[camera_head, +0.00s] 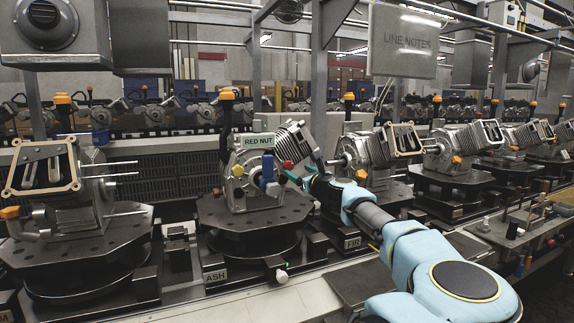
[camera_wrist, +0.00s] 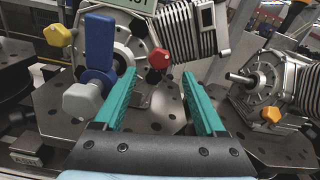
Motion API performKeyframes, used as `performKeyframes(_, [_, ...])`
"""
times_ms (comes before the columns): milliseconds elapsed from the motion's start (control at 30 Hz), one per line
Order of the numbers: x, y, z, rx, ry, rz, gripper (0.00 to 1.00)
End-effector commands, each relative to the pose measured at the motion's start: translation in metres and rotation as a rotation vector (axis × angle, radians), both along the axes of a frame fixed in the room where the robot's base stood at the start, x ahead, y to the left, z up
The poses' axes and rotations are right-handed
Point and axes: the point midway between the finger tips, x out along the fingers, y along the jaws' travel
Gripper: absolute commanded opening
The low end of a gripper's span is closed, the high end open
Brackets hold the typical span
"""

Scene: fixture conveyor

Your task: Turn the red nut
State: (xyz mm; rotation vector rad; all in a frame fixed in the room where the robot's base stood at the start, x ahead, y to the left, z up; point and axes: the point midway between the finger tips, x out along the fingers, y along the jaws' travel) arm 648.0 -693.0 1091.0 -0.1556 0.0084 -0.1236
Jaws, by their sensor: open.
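The red nut (camera_head: 288,165) is on the right side of the engine face marked by the "RED NUT" sign (camera_head: 258,141). In the wrist view the red nut (camera_wrist: 160,58) shows just beyond my fingertips, between their lines and touching neither that I can see. My gripper (camera_head: 298,179) is to the right of the engine, its teal fingers open and empty, pointing at the engine face. Both fingers of my gripper (camera_wrist: 160,75) show in the wrist view with a wide gap.
A blue bar (camera_wrist: 98,45) with a pale grey hex nut (camera_wrist: 82,99) at its lower end stands out close left of my left finger. A yellow nut (camera_wrist: 57,35) is farther left. A neighbouring engine (camera_head: 365,150) on the FIR fixture stands to the right.

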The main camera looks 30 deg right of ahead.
Motion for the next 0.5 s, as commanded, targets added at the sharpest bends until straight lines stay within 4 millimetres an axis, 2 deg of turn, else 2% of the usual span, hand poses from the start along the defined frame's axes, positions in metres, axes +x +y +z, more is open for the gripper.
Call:
performKeyframes(100, [0.025, -0.002, 0.003, 0.001, -0.001, 0.002, 0.73])
performKeyframes(300, [0.060, -0.006, 0.002, 0.001, 0.000, 0.002, 0.73])
performKeyframes(500, [0.081, -0.009, 0.001, 0.000, 0.001, 0.002, 0.73])
